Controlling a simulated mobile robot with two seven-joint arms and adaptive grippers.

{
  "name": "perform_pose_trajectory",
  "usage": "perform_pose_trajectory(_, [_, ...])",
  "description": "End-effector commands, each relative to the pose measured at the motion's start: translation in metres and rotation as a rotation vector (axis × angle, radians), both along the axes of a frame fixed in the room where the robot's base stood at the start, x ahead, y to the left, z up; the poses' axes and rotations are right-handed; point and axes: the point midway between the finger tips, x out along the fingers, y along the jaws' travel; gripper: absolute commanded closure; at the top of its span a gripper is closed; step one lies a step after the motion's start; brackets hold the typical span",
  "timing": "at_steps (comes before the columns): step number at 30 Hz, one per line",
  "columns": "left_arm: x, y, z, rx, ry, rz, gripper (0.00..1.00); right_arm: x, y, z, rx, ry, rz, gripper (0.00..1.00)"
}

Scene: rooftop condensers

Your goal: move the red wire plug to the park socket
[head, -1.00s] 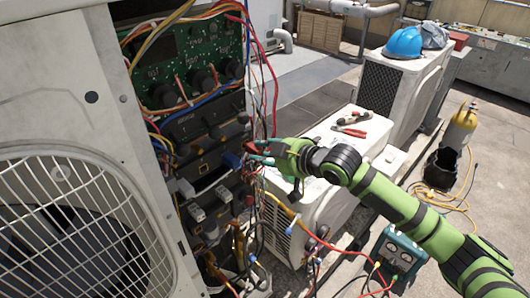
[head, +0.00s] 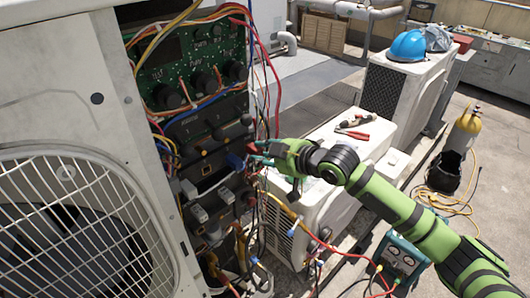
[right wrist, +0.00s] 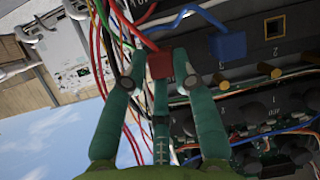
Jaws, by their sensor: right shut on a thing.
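My right gripper (head: 256,152) reaches in from the right to the open panel of the near condenser. In the right wrist view its green fingers (right wrist: 160,75) are shut on the red wire plug (right wrist: 160,64), with red wires close by. I cannot tell whether the plug is seated in a socket or just clear of the panel. A blue plug (right wrist: 228,45) sits beside it; it also shows in the head view (head: 234,161). An empty brass-framed socket (right wrist: 275,27) lies beyond the blue plug. I cannot read which socket is park. My left gripper is not in view.
Loose coloured wires hang around the gripper and across the panel. A green circuit board (head: 190,65) is above. A white condenser with pliers (head: 355,134) on top stands just behind my right arm. A fan grille (head: 75,230) fills the left.

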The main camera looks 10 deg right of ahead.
Motion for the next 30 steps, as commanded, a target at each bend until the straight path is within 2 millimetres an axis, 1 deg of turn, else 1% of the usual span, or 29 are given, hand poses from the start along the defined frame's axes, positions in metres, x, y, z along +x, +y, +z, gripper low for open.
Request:
perform_pose_trajectory(5, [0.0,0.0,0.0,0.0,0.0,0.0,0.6,0.001,0.001,0.003,0.004,-0.007,0.0,1.0])
perform_pose_trajectory(6, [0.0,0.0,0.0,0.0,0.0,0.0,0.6,0.001,0.001,0.003,0.004,-0.007,0.0,0.68])
perform_pose_trajectory(8, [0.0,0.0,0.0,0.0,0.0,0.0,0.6,0.001,0.001,0.003,0.004,-0.007,0.0,0.44])
perform_pose_trajectory(20, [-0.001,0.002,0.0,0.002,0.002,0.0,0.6,-0.002,-0.002,0.003,0.001,-0.003,0.0,0.44])
perform_pose_trajectory(23, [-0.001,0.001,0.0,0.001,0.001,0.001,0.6,-0.01,-0.009,0.007,0.001,-0.005,-0.001,0.44])
perform_pose_trajectory(26, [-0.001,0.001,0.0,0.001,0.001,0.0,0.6,-0.025,-0.018,0.014,-0.001,-0.005,0.001,0.44])
perform_pose_trajectory(30, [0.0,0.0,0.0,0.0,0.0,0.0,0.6,-0.048,-0.036,0.026,-0.004,-0.005,0.0,0.44])
